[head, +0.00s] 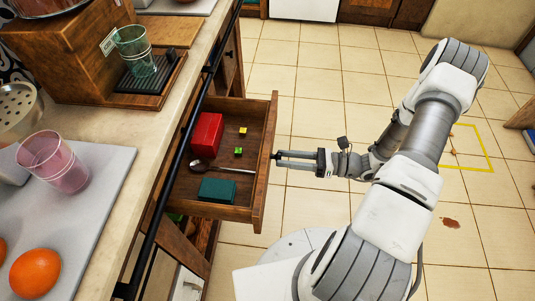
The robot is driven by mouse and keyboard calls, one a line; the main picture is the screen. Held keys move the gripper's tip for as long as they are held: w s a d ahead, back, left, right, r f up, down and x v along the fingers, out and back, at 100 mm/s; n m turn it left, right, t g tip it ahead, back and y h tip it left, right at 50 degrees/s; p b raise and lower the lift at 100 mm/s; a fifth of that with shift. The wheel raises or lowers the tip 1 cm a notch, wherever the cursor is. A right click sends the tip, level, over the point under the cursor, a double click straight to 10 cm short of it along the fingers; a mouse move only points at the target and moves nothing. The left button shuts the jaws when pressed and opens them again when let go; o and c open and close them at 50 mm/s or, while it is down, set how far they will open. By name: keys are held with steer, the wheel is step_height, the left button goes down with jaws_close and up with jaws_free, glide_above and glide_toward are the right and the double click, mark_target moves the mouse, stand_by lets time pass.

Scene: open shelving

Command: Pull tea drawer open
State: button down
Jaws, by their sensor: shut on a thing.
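The wooden tea drawer (266,185) stands pulled out from under the counter, to the left of my arm. Inside it lie a red box (207,134), a dark teal box (217,190), a spoon (222,169), and small yellow (243,130) and green (238,151) cubes. My gripper (277,158) reaches in from the right, level, with its fingertips at the middle of the drawer's front. It is shut on the drawer's handle, which is mostly hidden by the fingers.
A black rail (180,165) runs along the counter's edge. On the counter are a pink glass (55,163), an orange (35,272) and a green glass (135,50) on a wooden dispenser's tray.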

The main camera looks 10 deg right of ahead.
steer(key=shift+v, duration=1.1)
steer(key=c, duration=0.5)
jaws_free()
steer(key=p+v, duration=0.2)
steer(key=v, duration=1.5)
steer(key=shift+s+d, duration=0.15)
